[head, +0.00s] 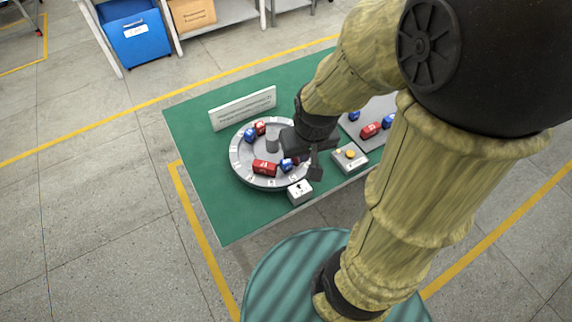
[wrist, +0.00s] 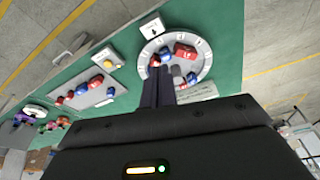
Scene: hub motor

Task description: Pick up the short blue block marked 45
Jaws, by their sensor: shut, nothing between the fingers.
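On the grey round dial (head: 238,165), one blue block (head: 250,135) lies at the back left beside a small red block (head: 260,128). Another blue block (head: 287,165) lies at the front right, close to my gripper (head: 316,168). The wrist view also shows blue blocks on the dial, one near the red block (wrist: 185,50) and one (wrist: 191,78) lower right. I cannot read a 45 on any blue block. My gripper is shut and empty, above the dial's right side. In the wrist view its dark fingers (wrist: 159,82) are together and hide part of the dial.
A grey tray (head: 376,107) with red and blue blocks lies right. A button box (head: 350,158), a white box (head: 300,192) and a sign (head: 243,108) stand on the green table (head: 215,205).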

